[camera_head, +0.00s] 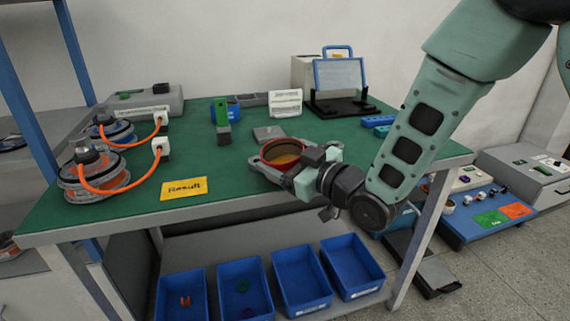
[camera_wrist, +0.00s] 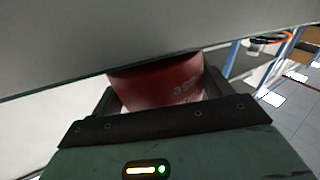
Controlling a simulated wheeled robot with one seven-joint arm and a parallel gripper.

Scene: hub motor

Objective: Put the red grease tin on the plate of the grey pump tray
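The red grease tin (camera_wrist: 155,85) is between the two dark fingers of my gripper (camera_wrist: 160,95) in the wrist view, with pale lettering on its side. The fingers are shut on it from both sides. A broad grey surface hides the tin's upper part there. In the head view my gripper (camera_head: 310,163) is over the front of the green table, beside a round red-rimmed shape with an orange inside (camera_head: 283,154). Grey lugs show around that shape. I cannot tell how much of it is tin and how much is the pump tray.
The green table (camera_head: 225,165) carries orange-cabled motors (camera_head: 95,172) at left, a yellow label (camera_head: 184,188) in front, and a small grey block (camera_head: 268,134) behind the gripper. Blue bins (camera_head: 300,278) stand below.

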